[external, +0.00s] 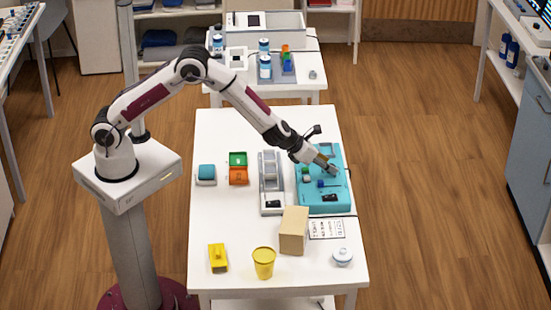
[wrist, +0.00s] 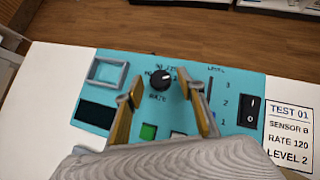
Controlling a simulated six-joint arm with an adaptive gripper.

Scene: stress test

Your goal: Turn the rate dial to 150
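The teal panel (external: 341,203) lies at the right of the white table; it fills the middle of the wrist view (wrist: 122,65). The rate dial (wrist: 160,79) is a round black knob with a pale mark, near the panel's far edge, above the label RATE. Its exact setting is too blurred to read. My gripper (wrist: 160,84) is open, one finger on each side of the dial in the picture; I cannot tell whether they touch it. In the external view my gripper (external: 328,167) is over the panel's far part and hides the dial.
The panel also has a green button (wrist: 148,131), a level slider (wrist: 210,85) and a black rocker switch (wrist: 250,111). A card (wrist: 290,135) reads RATE 120, LEVEL 2. A grey rack (external: 271,190) stands left of the panel, a tan box (external: 294,232) in front.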

